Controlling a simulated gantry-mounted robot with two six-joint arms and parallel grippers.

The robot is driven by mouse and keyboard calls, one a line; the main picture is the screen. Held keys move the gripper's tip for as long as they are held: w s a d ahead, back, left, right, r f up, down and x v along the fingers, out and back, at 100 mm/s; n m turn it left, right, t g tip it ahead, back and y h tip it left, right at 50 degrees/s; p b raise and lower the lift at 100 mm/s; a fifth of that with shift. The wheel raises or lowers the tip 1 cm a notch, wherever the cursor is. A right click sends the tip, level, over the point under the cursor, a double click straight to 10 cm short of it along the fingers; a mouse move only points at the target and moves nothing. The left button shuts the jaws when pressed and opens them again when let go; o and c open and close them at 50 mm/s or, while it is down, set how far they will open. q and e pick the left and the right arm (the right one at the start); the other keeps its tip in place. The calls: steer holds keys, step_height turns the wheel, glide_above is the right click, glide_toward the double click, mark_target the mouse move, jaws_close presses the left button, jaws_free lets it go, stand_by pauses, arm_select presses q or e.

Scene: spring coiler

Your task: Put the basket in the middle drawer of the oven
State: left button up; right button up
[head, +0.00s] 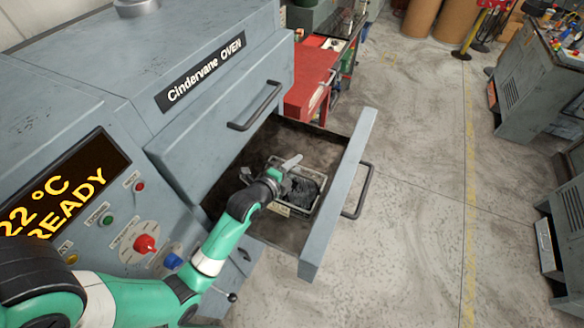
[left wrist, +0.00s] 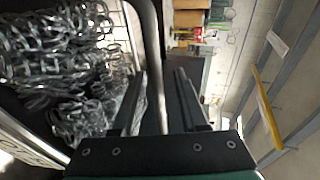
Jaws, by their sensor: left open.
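The basket (head: 285,209) is a small metal tray full of dark coiled springs. It sits inside the pulled-out drawer (head: 340,190) of the oven (head: 190,95), the drawer below a closed front with its own handle. My left gripper (head: 280,174) is at the basket's near left side. In the left wrist view, the springs (left wrist: 65,65) fill the left part. A light rim (left wrist: 155,65) runs between the two open fingers (left wrist: 160,100), and I cannot tell whether they touch it. My arm hides part of the basket and drawer. My right gripper is not in view.
The open drawer's handle (head: 358,192) sticks out to the right over clear concrete floor (head: 420,220). The closed front's handle (head: 256,106) juts out above the drawer. A red bench (head: 312,85) stands behind the drawer. Grey machines (head: 540,80) stand far right.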

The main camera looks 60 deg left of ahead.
arm_select(q)
steer(key=p+v, duration=0.2)
steer(key=v, duration=1)
steer(key=shift+r, duration=0.15)
steer(key=w+d+r+n+t+h, duration=0.1)
steer(key=w+d+r+n+t, duration=0.2)
steer(key=r, duration=0.7)
steer(key=w+d+r+n+t+h, duration=0.1)
steer(key=w+d+r+t, duration=0.2)
steer(key=w+r, duration=0.5)
steer(key=w+d+r+n+t+h, duration=0.1)
steer(key=w+d+r+n+t, duration=0.15)
steer(key=r, duration=0.95)
steer(key=s+d+r+n+t+h, duration=0.2)
steer(key=d+r, duration=0.3)
steer(key=r, duration=0.7)
steer(key=s+d+r+n+t+h, duration=0.2)
steer(key=s+d+r+t+h, duration=0.1)
steer(key=r, duration=0.8)
steer(key=s+d+t, duration=0.1)
steer(key=s+d, duration=0.1)
steer(key=d, duration=0.1)
steer(key=shift+r+h, duration=0.3)
steer(key=shift+r, duration=0.1)
steer(key=shift+n+t, duration=0.25)
